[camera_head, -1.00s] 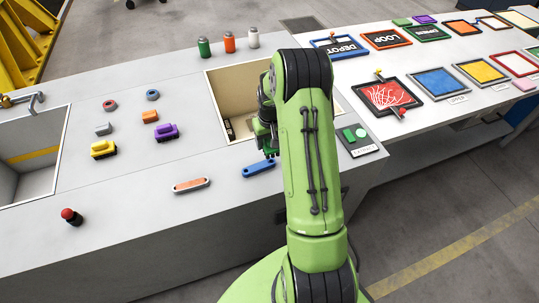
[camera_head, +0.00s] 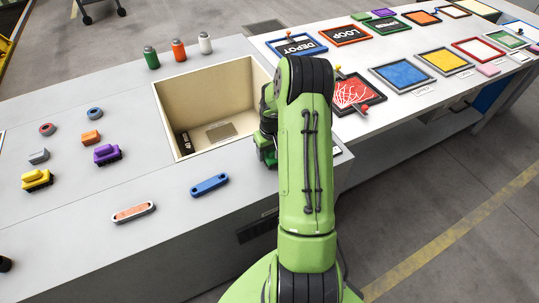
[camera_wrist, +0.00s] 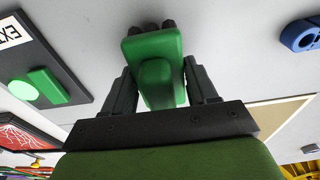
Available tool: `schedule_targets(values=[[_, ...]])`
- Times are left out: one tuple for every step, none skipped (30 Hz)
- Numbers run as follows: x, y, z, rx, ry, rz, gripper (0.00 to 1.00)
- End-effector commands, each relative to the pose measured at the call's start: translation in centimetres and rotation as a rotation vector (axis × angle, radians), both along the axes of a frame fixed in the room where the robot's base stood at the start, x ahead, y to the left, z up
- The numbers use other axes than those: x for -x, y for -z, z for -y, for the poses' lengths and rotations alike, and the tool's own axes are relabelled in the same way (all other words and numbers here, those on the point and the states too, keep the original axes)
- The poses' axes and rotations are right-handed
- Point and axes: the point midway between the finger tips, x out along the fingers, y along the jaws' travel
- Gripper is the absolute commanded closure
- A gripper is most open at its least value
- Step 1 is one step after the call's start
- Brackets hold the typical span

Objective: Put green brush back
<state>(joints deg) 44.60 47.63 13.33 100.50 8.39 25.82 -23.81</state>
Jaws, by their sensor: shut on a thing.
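My gripper (camera_wrist: 160,85) is shut on a green block-shaped piece, which I take for the green brush (camera_wrist: 158,65). In the wrist view the two dark fingers stand at its sides, and it is in front of the grey worktop. In the head view my gripper (camera_head: 266,145) is beside the right edge of the open bin, partly hidden by my arm. Only a little green of the held piece shows there.
The open bin (camera_head: 161,110) is left of my gripper. A blue link-shaped piece (camera_head: 209,184) lies in front of it. A dark panel with a green button (camera_wrist: 45,85) is close by. Framed boards (camera_head: 403,74) and a small green block (camera_head: 361,16) lie on the right-hand table.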

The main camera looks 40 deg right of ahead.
Motion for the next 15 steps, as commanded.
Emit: schedule_targets(values=[[0.01,1.11,-0.09,-0.003,0.0,-0.001,0.71],[-0.01,1.43,-0.08,-0.002,-0.001,0.0,0.71],[-0.05,1.55,-0.07,-0.002,-0.001,0.001,0.71],[-0.07,1.49,-0.05,0.0,-0.001,0.002,0.71],[-0.08,1.43,-0.04,0.0,-0.001,0.002,0.71],[-0.07,1.39,-0.04,0.0,-0.001,0.002,0.71],[-0.06,1.38,-0.04,0.0,-0.001,0.002,0.71],[-0.06,1.38,-0.04,0.0,-0.001,0.002,0.71],[-0.06,1.47,-0.04,-0.001,-0.001,0.001,0.71],[-0.05,1.59,-0.04,-0.001,-0.001,0.001,0.71],[-0.06,1.72,-0.04,0.0,-0.001,0.001,0.71],[-0.05,1.86,-0.03,0.0,-0.001,0.001,0.71],[-0.03,1.82,-0.04,0.0,0.0,0.001,0.39],[-0.04,1.77,-0.04,0.0,0.0,0.001,0.35],[-0.03,1.75,-0.04,-0.001,0.0,0.001,0.29]])
